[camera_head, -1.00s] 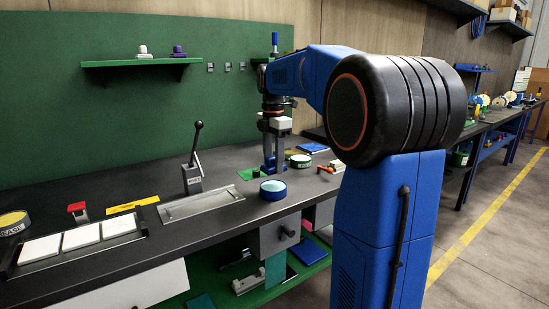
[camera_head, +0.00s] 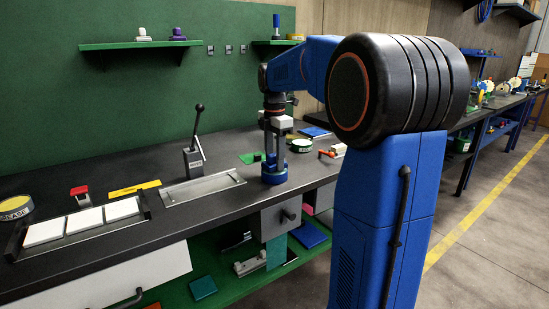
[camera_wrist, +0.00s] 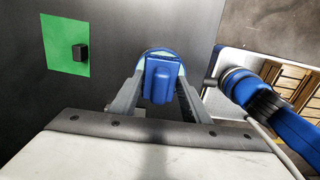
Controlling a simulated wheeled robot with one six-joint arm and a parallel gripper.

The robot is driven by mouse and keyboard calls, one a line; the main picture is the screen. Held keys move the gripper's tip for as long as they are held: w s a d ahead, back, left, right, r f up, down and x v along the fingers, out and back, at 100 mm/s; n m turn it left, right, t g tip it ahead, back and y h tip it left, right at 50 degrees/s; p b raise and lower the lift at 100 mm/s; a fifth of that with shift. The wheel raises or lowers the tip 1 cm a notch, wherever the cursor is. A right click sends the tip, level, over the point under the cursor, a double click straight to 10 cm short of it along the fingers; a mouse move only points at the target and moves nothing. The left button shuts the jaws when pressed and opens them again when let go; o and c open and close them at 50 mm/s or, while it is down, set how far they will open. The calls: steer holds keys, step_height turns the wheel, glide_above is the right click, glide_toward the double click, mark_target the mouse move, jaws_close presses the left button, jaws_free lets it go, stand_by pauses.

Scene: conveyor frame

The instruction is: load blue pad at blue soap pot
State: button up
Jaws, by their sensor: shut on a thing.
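My gripper (camera_head: 274,164) points down over the blue soap pot (camera_head: 274,181) on the bench, near its front edge. It is shut on the blue pad (camera_wrist: 160,80), which shows as a blue block between the two fingers in the wrist view. The pot's curved rim with a pale teal inside (camera_wrist: 160,52) shows just behind the pad there. The pad's underside is hidden, so I cannot tell whether it touches the soap. In the head view the fingers cover most of the pot's opening.
A green square (camera_head: 250,158) with a small black block lies behind the pot. A green pot (camera_head: 300,146) and a red-tipped tool (camera_head: 327,153) are to the right. A metal plate (camera_head: 200,188) with a lever (camera_head: 194,155) is to the left. White tiles (camera_head: 84,222) sit farther left.

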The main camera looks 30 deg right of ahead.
mark_target(275, 154)
steer(key=shift+f, duration=0.55)
stand_by(1.9)
steer(key=shift+r, duration=3.55)
